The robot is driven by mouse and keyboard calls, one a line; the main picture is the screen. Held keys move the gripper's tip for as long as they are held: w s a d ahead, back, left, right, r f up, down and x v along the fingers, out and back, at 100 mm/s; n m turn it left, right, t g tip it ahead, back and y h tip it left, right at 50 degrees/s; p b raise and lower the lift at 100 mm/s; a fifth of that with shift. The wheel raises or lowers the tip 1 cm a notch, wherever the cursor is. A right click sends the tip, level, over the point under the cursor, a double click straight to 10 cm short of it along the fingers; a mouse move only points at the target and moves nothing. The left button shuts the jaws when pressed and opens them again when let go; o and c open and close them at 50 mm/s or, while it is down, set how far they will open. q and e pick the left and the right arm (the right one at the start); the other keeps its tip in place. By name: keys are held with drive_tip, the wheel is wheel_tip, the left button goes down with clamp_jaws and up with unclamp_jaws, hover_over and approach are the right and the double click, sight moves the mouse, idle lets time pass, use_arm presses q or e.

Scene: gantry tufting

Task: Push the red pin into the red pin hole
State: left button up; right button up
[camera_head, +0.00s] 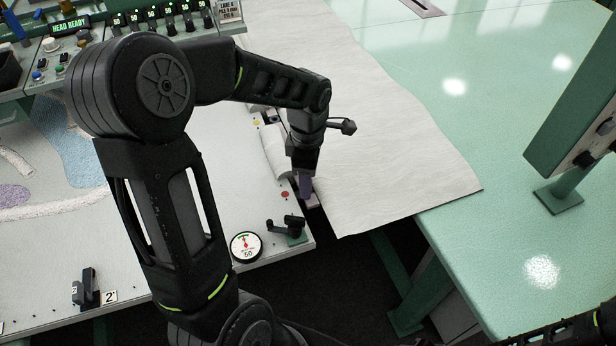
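My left arm reaches in from the left and bends down over the near right edge of the white work table (215,215). My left gripper (306,188) points down at that edge, at the end of a cloth roll. A greyish purple piece shows at its tip; I cannot tell whether this is a finger or a held thing. A small red spot (285,195) lies on the table just left of the gripper, apart from it. I cannot tell whether it is the red pin or its hole. Only a dark part of my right arm shows at the bottom right corner.
A round dial gauge (246,246) and a dark clamp (290,228) stand near the table corner. White cloth (370,130) spreads onto the green table (500,230). A green post (570,130) stands at right. A control panel (130,22) is at the back left.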

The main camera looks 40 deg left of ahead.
use_arm(q)
drive_tip(key=shift+r, duration=3.9)
